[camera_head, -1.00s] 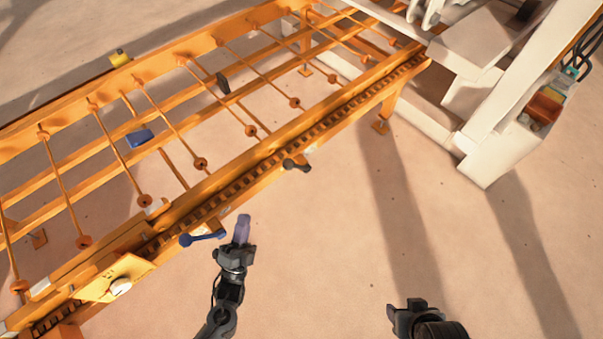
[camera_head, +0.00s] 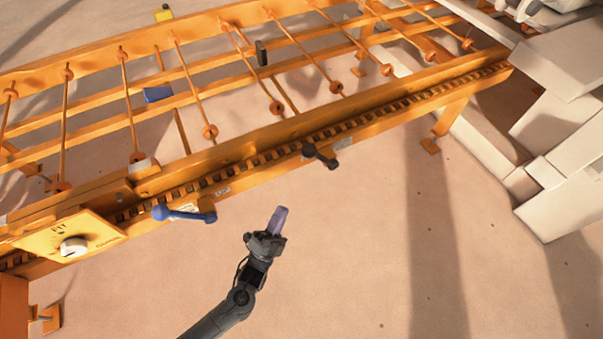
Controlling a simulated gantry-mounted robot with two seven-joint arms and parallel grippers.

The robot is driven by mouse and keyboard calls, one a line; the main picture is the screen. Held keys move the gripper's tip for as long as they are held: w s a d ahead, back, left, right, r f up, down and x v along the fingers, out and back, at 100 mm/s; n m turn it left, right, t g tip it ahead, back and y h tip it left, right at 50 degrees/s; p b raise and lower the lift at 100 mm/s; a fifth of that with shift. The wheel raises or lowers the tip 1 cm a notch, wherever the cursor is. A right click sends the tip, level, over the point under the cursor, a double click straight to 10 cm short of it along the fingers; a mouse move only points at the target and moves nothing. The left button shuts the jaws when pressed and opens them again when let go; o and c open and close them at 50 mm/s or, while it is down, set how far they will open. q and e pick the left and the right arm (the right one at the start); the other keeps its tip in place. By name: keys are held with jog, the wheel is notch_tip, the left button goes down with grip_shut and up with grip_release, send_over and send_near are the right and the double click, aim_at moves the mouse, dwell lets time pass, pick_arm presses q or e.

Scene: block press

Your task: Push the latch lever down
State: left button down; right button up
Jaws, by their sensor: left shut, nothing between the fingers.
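A blue lever (camera_head: 185,214) with a round knob at its left end sticks out along the front side of the orange conveyor frame. A black lever (camera_head: 320,155) is mounted further right on the same side. I cannot tell from a label which is the latch. My left gripper (camera_head: 278,220) is shut and empty, its purplish fingers pointing up in the picture. It is to the right of the blue lever and below the black lever, apart from both. My right gripper is out of view.
The orange conveyor (camera_head: 240,152) runs diagonally across the view, with rods above it. A yellow panel with a white knob (camera_head: 73,247) is at its left end. A large white machine (camera_head: 560,160) stands at the right. The floor in front is clear.

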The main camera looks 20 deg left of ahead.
pick_arm(q)
jog(key=shift+s, duration=0.1)
dwell(0.3)
jog(key=b+x, duration=0.5)
jog(key=x, duration=0.9)
